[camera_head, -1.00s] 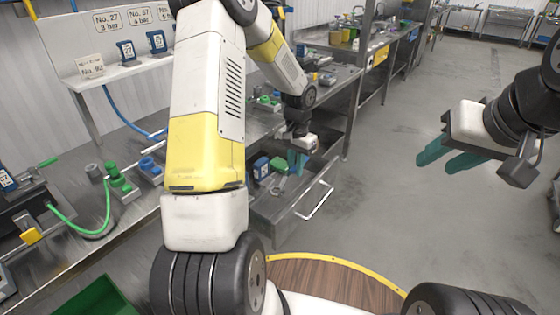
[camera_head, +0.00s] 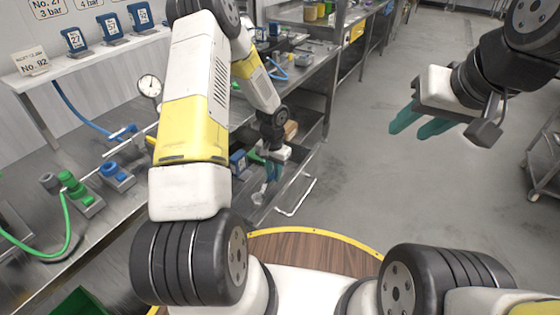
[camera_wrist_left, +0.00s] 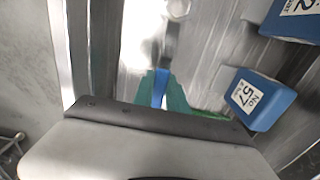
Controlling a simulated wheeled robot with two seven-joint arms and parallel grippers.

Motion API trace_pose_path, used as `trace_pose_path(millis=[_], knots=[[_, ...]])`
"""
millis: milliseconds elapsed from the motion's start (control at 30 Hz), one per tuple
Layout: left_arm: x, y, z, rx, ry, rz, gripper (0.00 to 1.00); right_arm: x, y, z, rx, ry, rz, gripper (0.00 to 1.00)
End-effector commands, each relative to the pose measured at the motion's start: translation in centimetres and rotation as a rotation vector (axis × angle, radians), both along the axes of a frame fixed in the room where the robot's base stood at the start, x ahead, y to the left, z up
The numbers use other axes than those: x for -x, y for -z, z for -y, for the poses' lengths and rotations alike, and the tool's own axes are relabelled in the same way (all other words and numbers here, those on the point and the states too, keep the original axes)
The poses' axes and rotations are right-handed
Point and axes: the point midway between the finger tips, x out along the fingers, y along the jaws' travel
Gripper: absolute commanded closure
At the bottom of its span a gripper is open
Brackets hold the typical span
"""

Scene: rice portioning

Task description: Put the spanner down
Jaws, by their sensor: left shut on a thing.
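My left gripper (camera_head: 272,170) reaches down into the open metal drawer (camera_head: 300,190) under the bench. In the left wrist view its green fingers (camera_wrist_left: 163,92) are shut on the spanner, whose blue handle part (camera_wrist_left: 160,84) shows between them and whose grey shaft (camera_wrist_left: 171,45) points away over the drawer floor. Whether the spanner touches the floor I cannot tell. In the head view the spanner is too small to make out clearly. My right gripper (camera_head: 419,121) is open and empty, over the floor at the right.
A blue block labelled No. 57 (camera_wrist_left: 260,98) lies beside the spanner in the drawer, with another blue block (camera_wrist_left: 294,18) beyond it. The bench (camera_head: 110,200) carries a green fitting (camera_head: 75,188) with a hose and a gauge (camera_head: 149,87).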

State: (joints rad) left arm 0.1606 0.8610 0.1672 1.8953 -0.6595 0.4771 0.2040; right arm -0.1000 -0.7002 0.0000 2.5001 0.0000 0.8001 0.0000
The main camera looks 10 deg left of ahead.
Motion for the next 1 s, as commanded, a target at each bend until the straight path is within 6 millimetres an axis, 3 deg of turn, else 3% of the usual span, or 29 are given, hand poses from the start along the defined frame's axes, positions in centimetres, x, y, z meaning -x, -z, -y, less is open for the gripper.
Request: trace_pose_path(millis=[200,567,600,700,1000], knots=[[0.1,3.0,0.1,0.001,0.001,-0.003,1.0,0.0,0.0,0.0,0.0,0.0,0.0,0.61],[0.0,3.5,0.0,0.001,0.001,-0.001,1.0,0.0,0.0,0.0,0.0,0.0,0.0,0.61],[0.0,3.5,0.0,0.001,0.0,-0.001,0.77,0.0,0.0,0.0,0.0,0.0,0.0,0.61],[0.0,3.5,0.0,0.001,0.0,-0.001,0.61,0.0,0.0,0.0,0.0,0.0,0.0,0.61],[0.0,3.4,0.0,0.001,0.0,0.0,0.61,0.0,0.0,0.0,0.0,0.0,0.0,0.61]])
